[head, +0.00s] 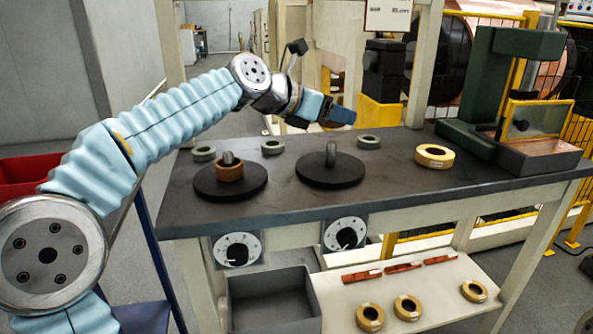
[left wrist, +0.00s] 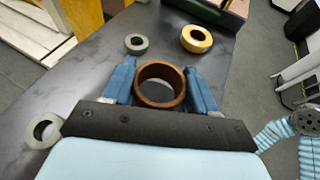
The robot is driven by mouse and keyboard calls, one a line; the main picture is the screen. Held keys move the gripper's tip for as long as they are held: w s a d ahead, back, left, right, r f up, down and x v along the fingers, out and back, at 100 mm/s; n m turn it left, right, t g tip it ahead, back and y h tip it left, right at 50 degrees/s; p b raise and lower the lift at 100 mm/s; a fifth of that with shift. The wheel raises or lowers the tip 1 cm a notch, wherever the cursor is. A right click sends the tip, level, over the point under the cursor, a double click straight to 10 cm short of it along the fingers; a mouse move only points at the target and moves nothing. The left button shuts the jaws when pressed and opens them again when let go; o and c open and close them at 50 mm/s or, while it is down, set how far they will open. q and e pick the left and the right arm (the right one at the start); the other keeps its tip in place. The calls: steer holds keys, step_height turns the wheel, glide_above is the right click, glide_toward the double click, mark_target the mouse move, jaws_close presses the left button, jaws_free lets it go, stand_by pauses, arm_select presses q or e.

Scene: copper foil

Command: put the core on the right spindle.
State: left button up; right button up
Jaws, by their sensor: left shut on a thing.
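My left gripper (head: 338,115) is raised above the back of the bench, fingers pointing right. In the head view the held core is mostly hidden by the fingers. The right spindle (head: 331,153) stands upright and bare on a round black disc (head: 331,174), below the gripper. The left spindle (head: 228,157) has a brown ring (head: 229,173) around it on its own black disc (head: 207,188). My right gripper is not in view.
Grey-green rings (head: 204,153) (head: 272,147) (head: 369,142) lie along the bench's back. A yellow ring (head: 435,156) lies at right, before a green press (head: 480,90). Dials (head: 237,249) are on the bench front. Several rings and red strips lie on the lower shelf (head: 385,290).

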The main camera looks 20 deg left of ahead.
mark_target(327, 152)
arm_select(q)
step_height(327, 152, down, 5)
steer(key=shift+f+b, duration=0.15)
steer(key=shift+b, duration=0.65)
step_height(327, 152, down, 3)
steer(key=shift+f+b, duration=0.1)
steer(key=shift+b, duration=0.65)
steer(key=shift+f, duration=0.25)
steer(key=shift+w+f, duration=0.1)
steer(key=shift+f, duration=0.1)
steer(key=o, duration=1)
steer(key=shift+r, duration=0.15)
steer(key=shift+s+a+r, duration=0.15)
steer(key=shift+s, duration=0.1)
steer(key=v, duration=1.1)
steer(key=shift+s+r, duration=0.1)
steer(key=shift+s, duration=0.1)
